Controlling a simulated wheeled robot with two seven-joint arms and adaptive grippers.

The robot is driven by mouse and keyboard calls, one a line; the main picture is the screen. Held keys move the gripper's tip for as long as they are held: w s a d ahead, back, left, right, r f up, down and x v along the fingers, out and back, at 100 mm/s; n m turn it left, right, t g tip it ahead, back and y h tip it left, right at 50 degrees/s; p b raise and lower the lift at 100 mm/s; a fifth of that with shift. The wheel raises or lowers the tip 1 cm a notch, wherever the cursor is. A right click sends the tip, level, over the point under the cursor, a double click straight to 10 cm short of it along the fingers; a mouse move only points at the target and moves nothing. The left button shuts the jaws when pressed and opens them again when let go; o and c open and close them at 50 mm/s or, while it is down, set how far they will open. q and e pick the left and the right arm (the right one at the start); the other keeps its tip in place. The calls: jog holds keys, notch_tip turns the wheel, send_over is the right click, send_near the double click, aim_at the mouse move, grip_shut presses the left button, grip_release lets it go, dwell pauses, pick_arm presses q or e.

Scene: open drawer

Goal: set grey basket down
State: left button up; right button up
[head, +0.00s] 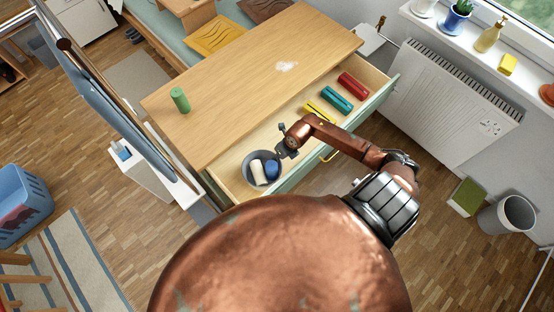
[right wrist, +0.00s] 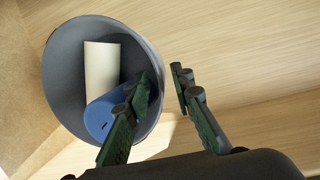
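The grey basket (head: 248,173) is inside the open drawer at its near left end; it also fills the left of the right wrist view (right wrist: 62,70). A cream cylinder (right wrist: 100,68) and a blue object (right wrist: 98,118) lie in it. My right gripper (head: 283,143) is at the basket's right rim. In the right wrist view the gripper (right wrist: 164,88) is open, one finger over the basket's inside and the other outside the rim, with a gap between. The basket looks upright and low in the drawer; its underside is hidden. My left gripper is not in view.
The drawer (head: 292,178) also holds yellow (head: 319,111), teal (head: 337,99) and red (head: 353,86) objects towards its right end. Bare drawer floor lies between them and the basket. A green cylinder (head: 180,100) stands on the wooden top (head: 235,90) above.

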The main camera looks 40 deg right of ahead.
jog(key=a+v, duration=0.1)
jog(key=v, duration=0.6)
jog(key=shift+d+p, duration=0.45)
